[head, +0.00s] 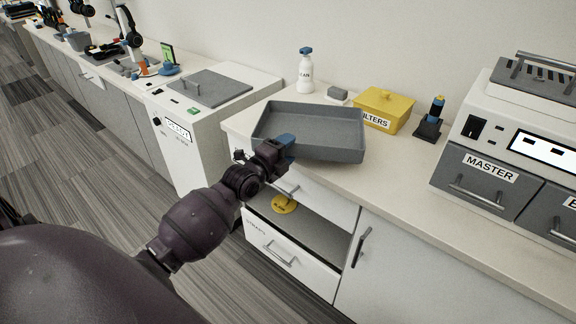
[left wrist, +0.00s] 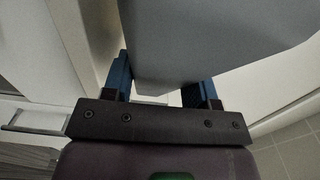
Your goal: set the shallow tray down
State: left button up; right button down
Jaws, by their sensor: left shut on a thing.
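The shallow tray (head: 318,120) is grey and rectangular with low walls, and looks empty. In the head view it is over the front part of the counter, its near edge reaching the counter's front edge. I cannot tell whether it touches the counter. My left gripper (head: 284,144) is shut on the tray's near left wall. In the left wrist view the tray's grey underside (left wrist: 205,40) fills the top, with the blue fingers of the gripper (left wrist: 162,85) on either side of its lower end. My right gripper is not in view.
Behind the tray on the counter (head: 400,170) stand a white bottle (head: 306,72), a small grey block (head: 337,96), a yellow FILTERS box (head: 384,108) and a dark stand (head: 430,120). The MASTER unit (head: 480,178) is at right.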

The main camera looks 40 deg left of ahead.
pick_arm(q)
jog(key=shift+f+b, duration=0.6)
jog(key=shift+f, duration=2)
jog(key=o, duration=1.1)
